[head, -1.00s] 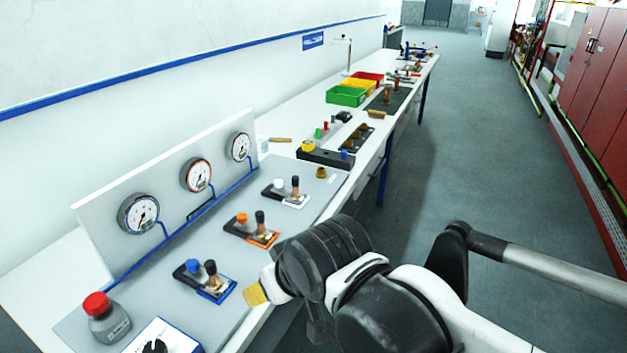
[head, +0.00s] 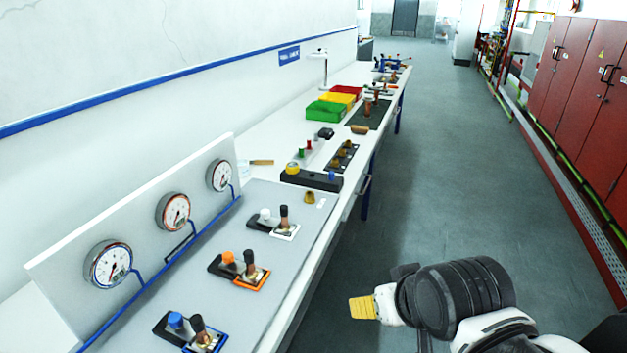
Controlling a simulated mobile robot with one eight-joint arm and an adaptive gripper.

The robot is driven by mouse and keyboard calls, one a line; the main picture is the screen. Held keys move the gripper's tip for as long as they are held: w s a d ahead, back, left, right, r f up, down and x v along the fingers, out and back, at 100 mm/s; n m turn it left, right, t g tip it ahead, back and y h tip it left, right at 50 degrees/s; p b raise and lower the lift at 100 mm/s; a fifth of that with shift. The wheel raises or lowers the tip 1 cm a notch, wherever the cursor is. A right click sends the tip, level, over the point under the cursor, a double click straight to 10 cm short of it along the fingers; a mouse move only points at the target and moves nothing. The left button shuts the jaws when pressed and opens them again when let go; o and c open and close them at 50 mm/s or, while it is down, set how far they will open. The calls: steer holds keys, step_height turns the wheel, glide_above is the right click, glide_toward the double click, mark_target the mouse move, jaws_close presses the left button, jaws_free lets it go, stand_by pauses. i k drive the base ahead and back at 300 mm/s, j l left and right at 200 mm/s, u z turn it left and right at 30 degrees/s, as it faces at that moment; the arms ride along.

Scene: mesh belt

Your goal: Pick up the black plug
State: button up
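Which item is the black plug I cannot tell for sure. Black upright pieces stand on the grey panel: one by the white cap (head: 284,213), one by the orange cap (head: 249,262), and one by the blue cap (head: 198,327). A small dark object (head: 325,133) lies farther along the bench. My gripper (head: 360,308) shows yellow fingertips at the lower right. It is over the floor beside the bench, to the right of the panel and apart from all of these pieces. Nothing is visible in it, and its finger gap cannot be made out.
Three gauges (head: 173,212) stand on a board along the panel's left side. A black block (head: 311,180) with yellow and blue caps lies beyond it. Green (head: 326,111), yellow and red bins stand farther back. Red cabinets (head: 585,100) line the right. The aisle floor (head: 440,170) is clear.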

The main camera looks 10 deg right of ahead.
mark_target(283, 209)
steer(key=i+z, duration=0.3)
steer(key=i, duration=0.8)
